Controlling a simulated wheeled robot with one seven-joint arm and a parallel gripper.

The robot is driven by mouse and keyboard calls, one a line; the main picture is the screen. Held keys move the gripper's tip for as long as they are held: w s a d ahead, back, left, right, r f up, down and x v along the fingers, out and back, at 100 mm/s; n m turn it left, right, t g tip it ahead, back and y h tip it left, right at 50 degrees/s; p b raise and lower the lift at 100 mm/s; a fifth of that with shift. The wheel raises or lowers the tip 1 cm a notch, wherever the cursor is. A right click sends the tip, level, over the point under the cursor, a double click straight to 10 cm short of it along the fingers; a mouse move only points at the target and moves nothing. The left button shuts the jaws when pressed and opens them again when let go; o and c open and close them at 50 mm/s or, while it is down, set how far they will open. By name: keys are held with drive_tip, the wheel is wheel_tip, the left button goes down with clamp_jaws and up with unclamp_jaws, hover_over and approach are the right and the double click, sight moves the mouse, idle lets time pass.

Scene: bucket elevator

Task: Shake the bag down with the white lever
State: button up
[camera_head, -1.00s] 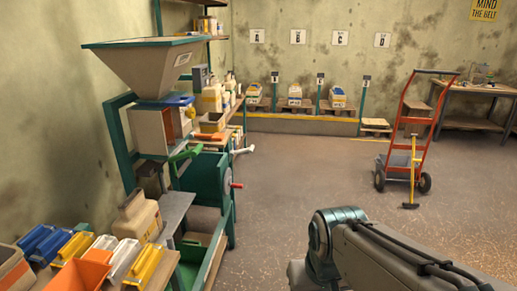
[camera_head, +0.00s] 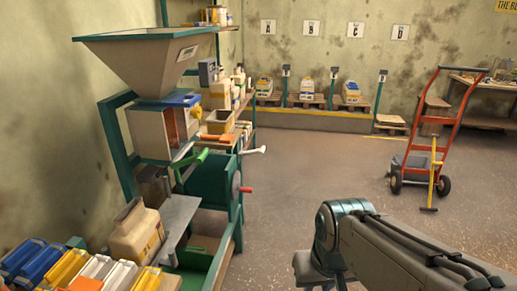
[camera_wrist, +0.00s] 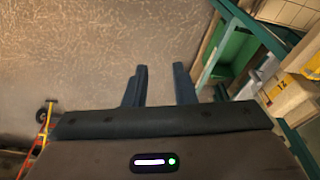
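A white lever (camera_head: 252,151) sticks out to the right from the machine below the hopper (camera_head: 145,60), beside a green lever (camera_head: 190,160), an orange lever (camera_head: 216,138) and a red handle (camera_head: 246,189). A beige bag (camera_head: 137,232) with a yellow label stands upright on the left, by a grey plate. In the wrist view my gripper (camera_wrist: 160,85) has its two fingers apart with nothing between them, above bare floor. In the head view my arm is at the lower right, well away from the white lever, and the fingers are hidden.
A red hand truck (camera_head: 446,130) stands at the right. Several bags sit on pallets by the back wall under signs A to D. The floor (camera_head: 310,180) between machine and hand truck is clear.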

idle(0.4)
drive_tip(key=shift+r, duration=0.1)
clamp_jaws()
drive_tip(key=p+v, duration=0.2)
drive_tip(key=w+p+v, duration=0.1)
drive_tip(key=p+v, duration=0.2)
drive_tip(key=shift+d+r, duration=0.15)
drive_tip(key=shift+r, duration=0.3)
